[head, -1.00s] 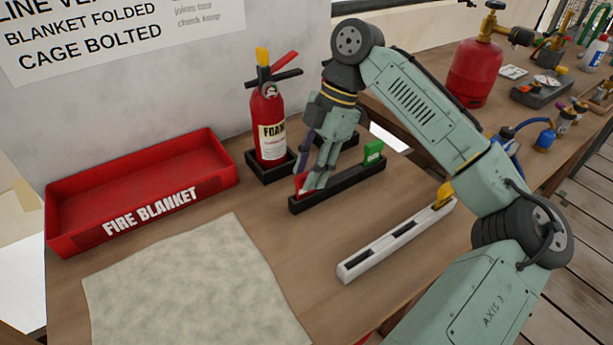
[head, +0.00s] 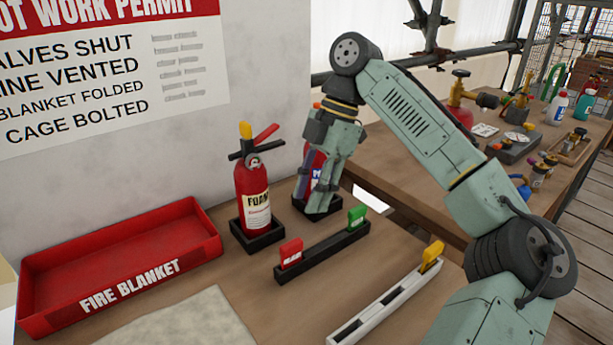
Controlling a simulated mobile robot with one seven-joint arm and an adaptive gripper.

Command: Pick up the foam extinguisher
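The foam extinguisher (head: 255,196) is a red cylinder with a cream label reading "FOAM", a yellow tag and black and red levers. It stands upright in a black square holder (head: 257,240) on the wooden bench. My gripper (head: 307,205) points down to the right of it, apart from it. Its two fingers look spread, with nothing held between them. It is in front of a second red extinguisher (head: 313,160) with a blue-marked label, which it partly hides. Whether it touches that one cannot be told.
A red fire blanket tray (head: 120,262) is at left, with a pale cloth (head: 180,322) in front. A black rack (head: 325,249) with red and green tags and a white rail (head: 385,300) with a yellow tag lie nearby. A wall stands behind; another bench is at right.

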